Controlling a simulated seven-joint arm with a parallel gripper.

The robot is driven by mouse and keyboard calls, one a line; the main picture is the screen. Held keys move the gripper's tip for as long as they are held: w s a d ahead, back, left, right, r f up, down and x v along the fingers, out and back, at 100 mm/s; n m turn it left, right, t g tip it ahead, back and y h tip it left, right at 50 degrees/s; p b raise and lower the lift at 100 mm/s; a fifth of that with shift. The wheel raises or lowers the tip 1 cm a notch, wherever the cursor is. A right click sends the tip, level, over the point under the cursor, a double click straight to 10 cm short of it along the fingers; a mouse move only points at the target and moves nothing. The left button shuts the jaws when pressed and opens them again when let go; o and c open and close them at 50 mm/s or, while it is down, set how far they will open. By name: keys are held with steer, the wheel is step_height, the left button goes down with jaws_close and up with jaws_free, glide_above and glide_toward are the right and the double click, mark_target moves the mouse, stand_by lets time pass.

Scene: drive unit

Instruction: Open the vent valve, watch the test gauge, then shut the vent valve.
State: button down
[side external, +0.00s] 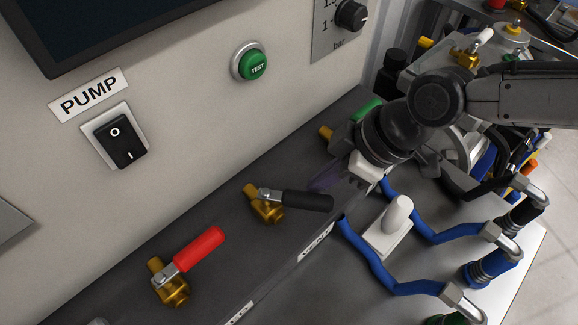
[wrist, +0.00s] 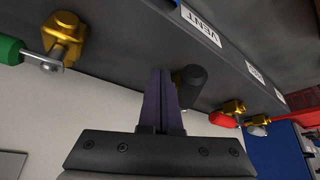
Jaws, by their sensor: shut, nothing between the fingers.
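The vent valve has a brass body (side external: 265,205) and a black lever (side external: 305,200) that points to the right in the side view. The white VENT label (side external: 317,243) is on the edge of the dark shelf near it. My gripper (side external: 322,184) is shut and empty, with its dark purple fingers just above and beside the free end of the lever. In the wrist view the shut fingers (wrist: 161,74) stand just left of the black lever end (wrist: 190,85). I cannot tell whether they touch it. I cannot make out the test gauge in either view.
A red-lever valve (side external: 200,248) is at lower left, and a green-lever valve (wrist: 62,42) is left of my fingers in the wrist view. Blue hoses (side external: 390,275) and a white upright part (side external: 392,225) stand on the right. The pump switch (side external: 118,135) and green TEST button (side external: 249,63) are on the panel.

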steer(key=shift+w, duration=0.45)
steer(key=w+a+v, duration=0.1)
steer(key=v, duration=0.6)
steer(key=shift+s+r, duration=0.35)
steer(key=shift+r, duration=0.3)
